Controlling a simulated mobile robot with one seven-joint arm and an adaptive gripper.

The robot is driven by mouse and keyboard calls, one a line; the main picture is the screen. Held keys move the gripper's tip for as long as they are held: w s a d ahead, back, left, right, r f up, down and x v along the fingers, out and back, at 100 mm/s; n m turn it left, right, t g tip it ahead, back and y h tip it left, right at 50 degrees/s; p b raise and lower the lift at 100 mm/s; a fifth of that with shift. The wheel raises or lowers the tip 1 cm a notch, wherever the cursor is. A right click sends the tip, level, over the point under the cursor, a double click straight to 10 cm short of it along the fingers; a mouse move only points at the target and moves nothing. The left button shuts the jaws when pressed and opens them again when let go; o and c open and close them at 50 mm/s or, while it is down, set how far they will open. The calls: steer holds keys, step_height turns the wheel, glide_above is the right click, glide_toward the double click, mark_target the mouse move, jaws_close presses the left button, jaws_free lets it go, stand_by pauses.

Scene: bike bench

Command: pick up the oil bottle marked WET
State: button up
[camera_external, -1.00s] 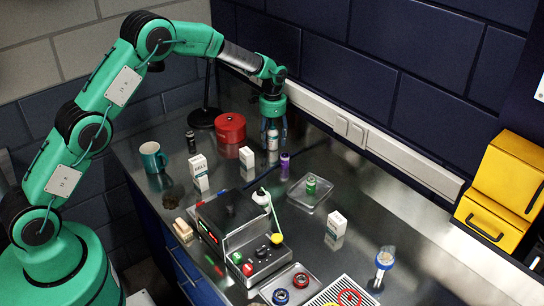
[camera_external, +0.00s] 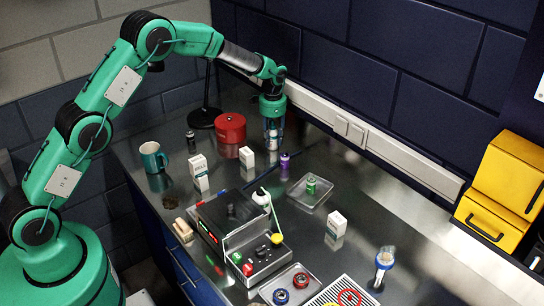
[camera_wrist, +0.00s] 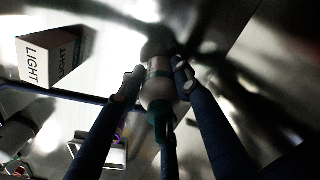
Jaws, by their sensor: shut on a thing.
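My gripper (camera_external: 272,122) is low over the back of the bench, its fingers shut around a small pale bottle (camera_external: 273,142). In the wrist view the gripper (camera_wrist: 158,78) has its fingertips against both sides of this bottle (camera_wrist: 158,92), which has a green band and a dark green tip. No WET mark can be read on it. Other small bottles stand apart: a purple one (camera_external: 285,161) just right of my gripper, a dark one (camera_external: 191,142) to the left, and a green one (camera_external: 311,185) on a clear tray.
A white box (camera_external: 247,156) stands close by; the wrist view shows a box marked LIGHT (camera_wrist: 55,58). A red tin (camera_external: 230,128), a teal mug (camera_external: 153,157) and another box (camera_external: 198,165) are left. A machine with a lever (camera_external: 240,240) stands in front. A wall rail (camera_external: 395,165) runs behind.

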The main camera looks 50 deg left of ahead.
steer(key=shift+r+p, duration=0.65)
steer(key=shift+r, duration=4.4)
